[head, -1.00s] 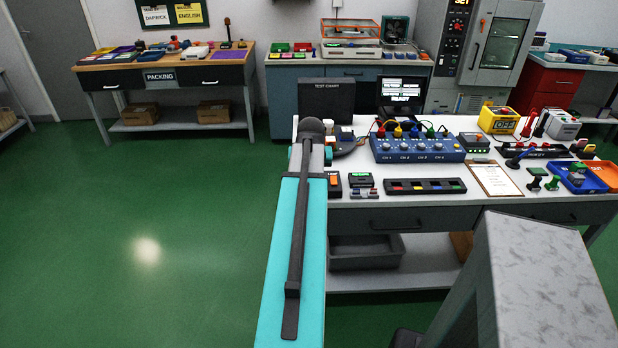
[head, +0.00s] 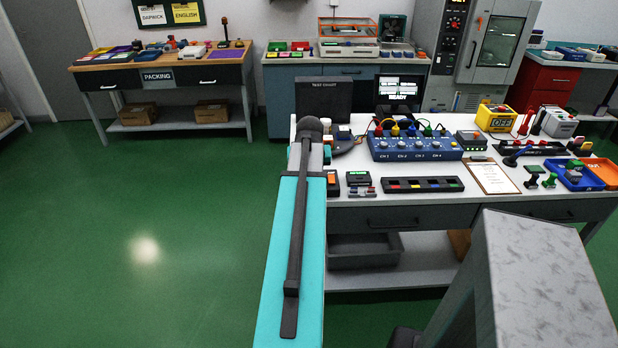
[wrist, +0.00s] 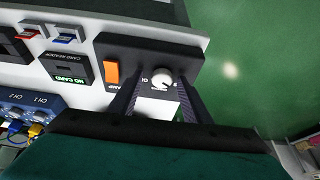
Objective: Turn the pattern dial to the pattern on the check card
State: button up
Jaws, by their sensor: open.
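In the wrist view a pale round knob (wrist: 162,78) with a pointer mark sits on a black box, beside an orange switch (wrist: 112,72). Its lettering is too small to read, so I cannot confirm it as the pattern dial. My gripper (wrist: 156,103) is open, its fingers spread to either side of the knob in the picture; contact is not visible. In the head view my arm hides most of that box. I cannot identify the check card; a clipboard (head: 492,177) holds an unreadable sheet.
A card reader (wrist: 68,72) showing "NO CARD" sits beside the box, near red and blue pieces (wrist: 65,38). A blue channel unit (head: 415,146), a dark strip (head: 422,185) and a READY screen (head: 403,92) crowd the bench. Green floor (head: 110,250) at left is clear.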

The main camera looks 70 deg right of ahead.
jog(key=shift+r, duration=0.1)
jog(key=b+v, duration=0.1)
jog(key=v, duration=1.2)
jog(key=shift+a+r+b, duration=0.15)
jog(key=shift+a+b, duration=0.1)
jog(key=shift+b, duration=0.05)
jog(key=shift+s, duration=0.1)
dwell(0.4)
